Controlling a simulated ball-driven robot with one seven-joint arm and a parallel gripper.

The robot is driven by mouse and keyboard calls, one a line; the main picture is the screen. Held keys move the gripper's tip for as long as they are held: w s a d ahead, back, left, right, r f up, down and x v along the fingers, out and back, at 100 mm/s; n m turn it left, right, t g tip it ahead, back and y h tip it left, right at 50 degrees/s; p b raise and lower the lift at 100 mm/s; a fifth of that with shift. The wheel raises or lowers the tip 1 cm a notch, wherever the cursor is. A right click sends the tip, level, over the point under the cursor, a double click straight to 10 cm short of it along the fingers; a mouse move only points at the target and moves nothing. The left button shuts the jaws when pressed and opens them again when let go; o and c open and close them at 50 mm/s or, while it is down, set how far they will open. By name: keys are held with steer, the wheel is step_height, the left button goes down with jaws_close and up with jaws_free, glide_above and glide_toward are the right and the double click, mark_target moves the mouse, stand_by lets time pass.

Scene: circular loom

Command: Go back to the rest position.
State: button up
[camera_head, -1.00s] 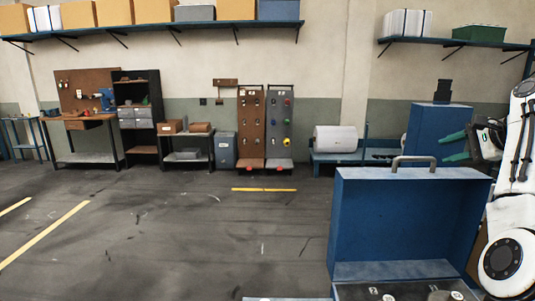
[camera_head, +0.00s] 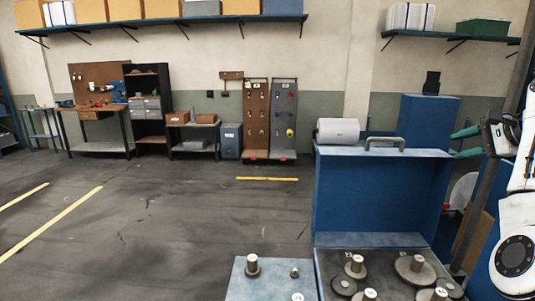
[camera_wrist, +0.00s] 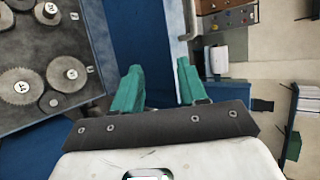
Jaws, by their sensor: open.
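My gripper (camera_head: 466,142) is at the right of the head view, raised beside the blue cabinet. Its two green fingers point left. In the wrist view my gripper (camera_wrist: 160,88) shows its green fingers spread apart, with nothing between them. My white arm runs down the right edge of the head view. No object is held.
An open blue case (camera_head: 365,195) with a grey handle stands in front. Several gears and pegs (camera_head: 416,268) sit in its tray. A light blue plate (camera_head: 270,285) with pegs adjoins it. Two tool panels (camera_head: 270,118) stand at the back wall. The floor at left is clear.

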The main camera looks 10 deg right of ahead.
steer(key=s+a+f+n+g, duration=0.2)
steer(key=a+f, duration=0.3)
steer(key=f, duration=0.7)
steer(key=s+a+f+n+g+h, duration=0.1)
steer(key=s+a+f, duration=0.4)
steer(key=f, duration=0.7)
steer(key=s+a+f+n+g, duration=0.2)
steer(key=s+a+f+n, duration=0.2)
steer(key=f, duration=0.8)
steer(key=shift+s+a+f+g+h+b, duration=0.1)
steer(key=shift+s+a+g+h+b, duration=0.1)
steer(key=shift+a, duration=0.4)
steer(key=shift+s+a+g+h+b, duration=0.1)
steer(key=shift+a+g+b, duration=0.1)
steer(key=shift+a, duration=0.4)
steer(key=s+a+f+n+g, duration=0.1)
steer(key=s+a+f+n, duration=0.2)
steer(key=s+a+f, duration=0.35)
steer(key=s+a+f+n+g, duration=0.2)
steer(key=s+a+f+n, duration=0.15)
steer(key=s, duration=0.55)
steer(key=s+a+f+n, duration=0.1)
steer(key=s+a, duration=0.3)
steer(key=s, duration=0.4)
steer(key=s+a+f+n+g+h, duration=0.1)
steer(key=s+a+n, duration=0.2)
steer(key=s, duration=0.5)
steer(key=shift+s+a+f+g+b, duration=0.15)
steer(key=shift+s+a+g+b, duration=0.15)
steer(key=shift+a+b, duration=0.1)
